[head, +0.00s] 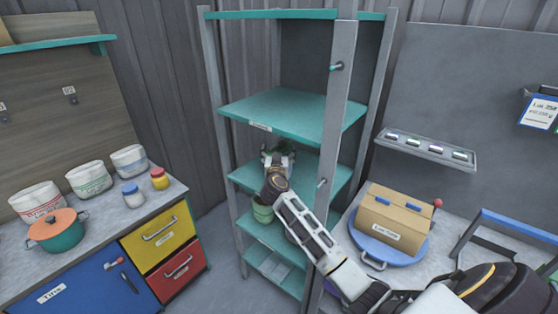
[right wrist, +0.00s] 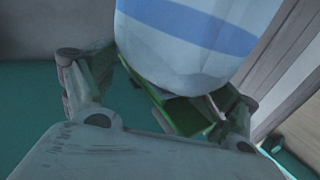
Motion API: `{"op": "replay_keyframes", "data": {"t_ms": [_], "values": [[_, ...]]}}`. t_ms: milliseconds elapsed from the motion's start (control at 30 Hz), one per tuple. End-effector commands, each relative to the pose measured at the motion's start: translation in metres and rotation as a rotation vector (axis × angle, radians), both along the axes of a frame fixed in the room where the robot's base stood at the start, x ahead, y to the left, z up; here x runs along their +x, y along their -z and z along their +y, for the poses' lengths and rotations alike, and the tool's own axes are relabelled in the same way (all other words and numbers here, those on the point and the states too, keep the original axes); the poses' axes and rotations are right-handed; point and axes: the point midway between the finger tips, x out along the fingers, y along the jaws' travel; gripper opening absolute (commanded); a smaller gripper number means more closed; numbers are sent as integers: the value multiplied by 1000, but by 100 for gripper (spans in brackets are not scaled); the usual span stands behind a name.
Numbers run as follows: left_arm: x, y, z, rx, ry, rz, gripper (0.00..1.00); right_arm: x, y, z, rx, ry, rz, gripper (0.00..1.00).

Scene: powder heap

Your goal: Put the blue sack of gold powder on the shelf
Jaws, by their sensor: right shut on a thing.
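The blue sack, pale with a blue band (right wrist: 190,35), fills the upper middle of the right wrist view. It sits between the green-padded fingers of my right gripper (right wrist: 165,95), which is shut on it. In the head view my right gripper (head: 278,157) reaches in over a middle level of the teal shelf (head: 285,106), below the board with a label. The sack is mostly hidden there by the gripper and wrist. Teal shelf surface shows around the gripper in the wrist view; I cannot tell whether the sack touches it. My left gripper is out of view.
A grey shelf post (head: 338,120) stands close to my right arm. A green pot (head: 263,209) is on a lower level. Other sacks (head: 90,177), jars and an orange-lidded pot (head: 57,230) stand on the left counter. A cardboard box (head: 392,217) sits on the right bench.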

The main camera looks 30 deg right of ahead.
Motion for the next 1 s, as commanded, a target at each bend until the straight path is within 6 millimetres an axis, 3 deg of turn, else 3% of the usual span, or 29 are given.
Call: {"op": "replay_keyframes", "data": {"t_ms": [300,767,800,900,1000], "values": [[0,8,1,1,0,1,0,1,31,-2,-1,-1,-3,22],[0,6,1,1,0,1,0,2,34,-3,-1,-1,-4,22],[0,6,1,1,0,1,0,2,37,-3,0,-1,0,88],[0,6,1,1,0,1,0,2,37,-3,1,-1,-1,100],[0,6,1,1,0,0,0,2,37,-3,1,-1,-1,100]]}}
